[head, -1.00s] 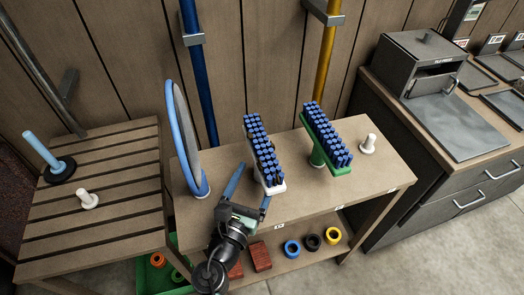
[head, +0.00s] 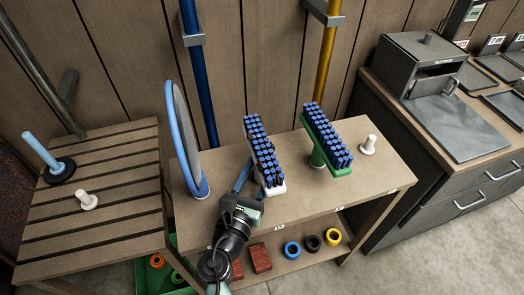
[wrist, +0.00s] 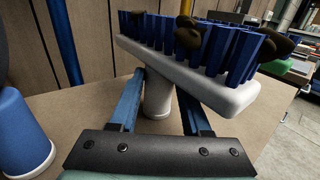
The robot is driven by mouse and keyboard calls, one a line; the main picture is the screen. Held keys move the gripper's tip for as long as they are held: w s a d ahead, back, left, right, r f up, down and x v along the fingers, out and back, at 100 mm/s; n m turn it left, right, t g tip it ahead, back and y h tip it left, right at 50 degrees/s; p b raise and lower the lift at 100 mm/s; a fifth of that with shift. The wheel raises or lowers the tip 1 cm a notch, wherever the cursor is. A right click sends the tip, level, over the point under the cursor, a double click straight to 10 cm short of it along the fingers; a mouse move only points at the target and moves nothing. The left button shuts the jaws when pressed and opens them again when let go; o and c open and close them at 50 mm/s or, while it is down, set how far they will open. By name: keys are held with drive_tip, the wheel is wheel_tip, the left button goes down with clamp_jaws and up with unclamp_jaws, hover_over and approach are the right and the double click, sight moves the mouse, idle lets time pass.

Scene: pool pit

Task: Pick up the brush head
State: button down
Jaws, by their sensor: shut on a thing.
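The white brush head (head: 262,155) has rows of blue bristles facing up and stands on the bench, tilted. In the wrist view its white block (wrist: 215,88) crosses above my fingers, and its white round socket (wrist: 158,95) stands between them. My gripper (head: 251,182) is shut on this socket, below the block. Its blue fingers also show in the wrist view (wrist: 158,84), one on each side. Dark brown lumps sit among the bristles. A second brush head, green with blue bristles (head: 326,140), stands to the right, apart from my gripper.
A blue-rimmed round net or hoop (head: 185,140) stands close on the left of my gripper. A white peg (head: 368,145) is at the right of the bench (head: 300,200). Blue and yellow poles stand behind. A lower shelf holds coloured rings and red blocks.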

drive_tip(key=shift+r, duration=0.1)
wheel_tip(320, 180, up, 28)
drive_tip(key=p, duration=1.3)
drive_tip(key=shift+p, duration=0.4)
